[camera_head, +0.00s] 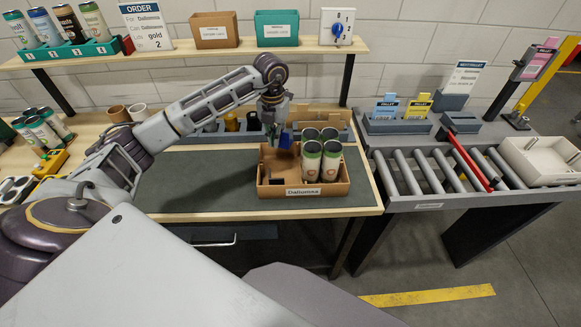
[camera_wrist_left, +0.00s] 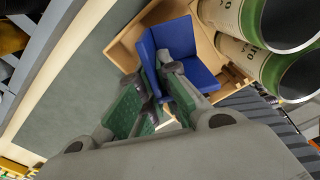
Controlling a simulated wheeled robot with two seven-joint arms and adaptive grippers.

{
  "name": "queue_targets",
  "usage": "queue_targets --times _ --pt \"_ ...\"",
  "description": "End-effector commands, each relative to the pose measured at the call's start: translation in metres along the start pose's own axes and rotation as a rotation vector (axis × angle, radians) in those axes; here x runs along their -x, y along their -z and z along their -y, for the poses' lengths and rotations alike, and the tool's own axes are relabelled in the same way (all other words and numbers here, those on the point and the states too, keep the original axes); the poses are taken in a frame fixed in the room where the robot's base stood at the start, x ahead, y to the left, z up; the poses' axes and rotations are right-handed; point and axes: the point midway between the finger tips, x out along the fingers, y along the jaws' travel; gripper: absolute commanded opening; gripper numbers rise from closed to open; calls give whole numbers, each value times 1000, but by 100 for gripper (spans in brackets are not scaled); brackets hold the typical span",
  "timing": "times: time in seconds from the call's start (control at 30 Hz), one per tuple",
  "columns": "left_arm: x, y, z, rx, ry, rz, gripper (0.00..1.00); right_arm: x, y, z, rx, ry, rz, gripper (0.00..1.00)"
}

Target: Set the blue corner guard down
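The blue corner guard (camera_head: 286,141) is an L-shaped piece held over the back left part of an open cardboard carton (camera_head: 330,190). It also shows in the left wrist view (camera_wrist_left: 177,40), at the fingertips of my left gripper (camera_wrist_left: 160,78), whose green-padded fingers are shut on it. In the head view my left gripper (camera_head: 281,122) is small and reaches down from the arm. Several green and white cans (camera_head: 312,160) stand upright in the carton's right part. Whether the guard touches the carton is unclear. My right gripper is not in view.
A small dark piece (camera_head: 279,183) is in the carton's front left corner. The carton stands on a dark mat (camera_head: 205,185), clear to its left. Bins (camera_head: 310,117) line the back. A roller conveyor (camera_head: 440,175) with a red bar stands to the right.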

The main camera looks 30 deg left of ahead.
Motion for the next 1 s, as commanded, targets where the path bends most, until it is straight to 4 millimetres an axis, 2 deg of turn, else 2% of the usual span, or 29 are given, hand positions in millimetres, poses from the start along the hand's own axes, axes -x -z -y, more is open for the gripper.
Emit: queue_targets --times 0.4,0.6,0.8,1.0 --pt "-38 0 0 0 0 0 0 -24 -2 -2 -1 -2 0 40" --pt "-54 0 0 -1 1 -1 0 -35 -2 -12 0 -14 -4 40" --pt "-61 0 0 0 0 0 0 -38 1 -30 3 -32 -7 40" --pt "-60 0 0 0 0 0 0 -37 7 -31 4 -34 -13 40"
